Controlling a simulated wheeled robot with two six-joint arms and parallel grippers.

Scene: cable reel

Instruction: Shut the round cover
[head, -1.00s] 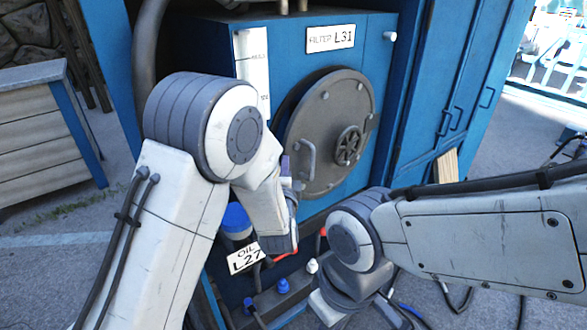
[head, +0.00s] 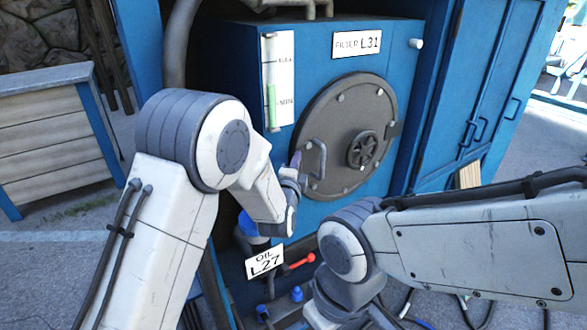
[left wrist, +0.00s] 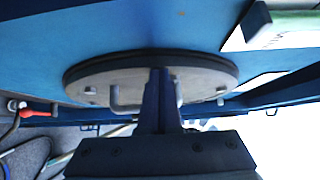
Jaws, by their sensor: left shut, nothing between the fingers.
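The round cover (head: 345,105) is a dark grey disc with bolts round its rim, a small spoked handwheel (head: 362,150) and a curved handle (head: 317,160) on its left side. It looks flat against the blue housing, with no clear gap at its edge. My left gripper (head: 297,162) is shut and empty at the cover's left edge, close to the handle. In the left wrist view its fingers (left wrist: 160,78) stand in front of the cover (left wrist: 205,76) and hide its middle; whether they touch it I cannot tell. My right gripper is out of the picture below.
The blue housing (head: 237,60) carries a gauge with a green column (head: 272,105) and a FILTER L31 plate (head: 357,43). An OIL L27 plate (head: 264,261) and a red-ended lever (head: 303,262) are below. A slatted crate (head: 55,135) stands left.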

